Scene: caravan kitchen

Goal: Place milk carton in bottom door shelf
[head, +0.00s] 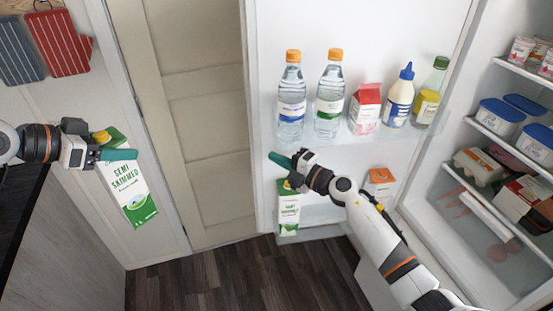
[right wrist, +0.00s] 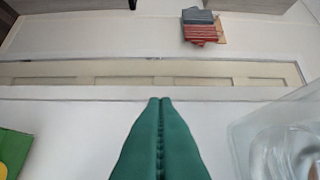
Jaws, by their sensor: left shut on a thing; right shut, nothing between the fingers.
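My left gripper (head: 122,155) is shut on a white and green milk carton (head: 134,194) marked "Semi Skimmed". The carton hangs tilted in front of the wall at the left, well away from the fridge door. My right gripper (head: 275,158) is shut and empty in front of the open door, just above a second green and white carton (head: 289,213). That carton stands at the left end of the bottom door shelf (head: 318,231). An orange and white carton (head: 379,181) stands farther right there, partly hidden by my right arm. The right wrist view shows my right fingers (right wrist: 161,100) closed together.
The upper door shelf holds two water bottles (head: 291,105), a red and white carton (head: 365,108), a white bottle with a blue cap (head: 400,96) and a green bottle (head: 430,92). Stocked fridge shelves (head: 500,135) are at the right. A dark counter (head: 20,210) is at the left.

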